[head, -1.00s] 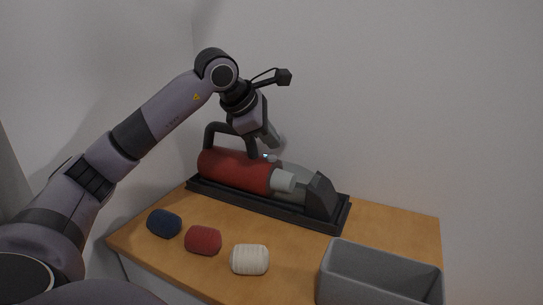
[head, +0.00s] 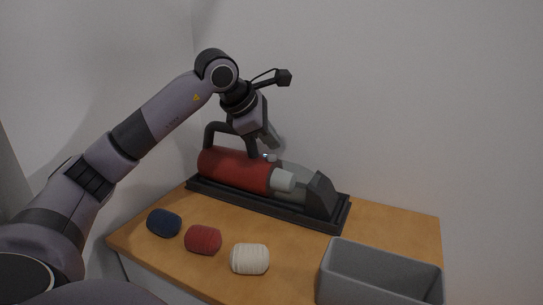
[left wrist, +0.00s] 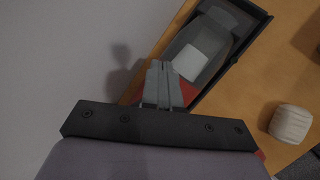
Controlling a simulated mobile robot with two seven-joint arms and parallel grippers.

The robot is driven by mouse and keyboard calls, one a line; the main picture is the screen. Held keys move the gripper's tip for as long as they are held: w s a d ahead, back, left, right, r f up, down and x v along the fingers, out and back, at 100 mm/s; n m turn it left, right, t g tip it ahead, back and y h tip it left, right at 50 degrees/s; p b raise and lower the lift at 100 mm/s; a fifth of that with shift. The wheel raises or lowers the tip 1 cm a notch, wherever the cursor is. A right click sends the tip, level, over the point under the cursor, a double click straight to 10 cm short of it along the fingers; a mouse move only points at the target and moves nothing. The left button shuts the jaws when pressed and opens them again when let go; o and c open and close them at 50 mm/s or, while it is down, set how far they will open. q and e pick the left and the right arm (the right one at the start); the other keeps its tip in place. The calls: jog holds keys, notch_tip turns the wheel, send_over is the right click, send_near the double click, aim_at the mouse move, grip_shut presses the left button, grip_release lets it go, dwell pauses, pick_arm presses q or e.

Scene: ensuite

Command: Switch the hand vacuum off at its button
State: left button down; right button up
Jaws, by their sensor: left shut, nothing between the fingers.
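The hand vacuum (head: 232,166) has a red body, a dark handle loop, a light grey collar and a dark grey nozzle. It lies in a black tray (head: 265,205) on the wooden top. A small pale bluish knob, perhaps the button (head: 270,157), shows on its upper side near the handle's front foot. My left gripper (head: 275,144) is shut and empty, its fingertips pointing down close above that knob; I cannot tell whether they touch. In the left wrist view the shut fingers (left wrist: 160,66) hide part of the vacuum's red body. My right gripper is not in view.
Three yarn-like rolls, blue (head: 164,223), red (head: 203,240) and cream (head: 249,259), lie in front of the tray. A grey open bin (head: 381,275) stands at the front right. The wall is close behind the vacuum. The wooden top (head: 400,222) is clear at the right.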

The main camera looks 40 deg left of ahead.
aim_at(270, 157)
pick_arm(q)
jog(key=shift+f, duration=0.35)
jog(key=shift+f+b, duration=0.45)
jog(key=shift+f, duration=0.1)
dwell(0.5)
jog(key=shift+r, duration=0.1)
jog(key=shift+r+p, duration=0.85)
jog(key=shift+p, duration=0.1)
jog(key=shift+r, duration=0.2)
notch_tip(270, 157, up, 6)
jog(key=p, duration=0.6)
jog(key=shift+f, duration=0.15)
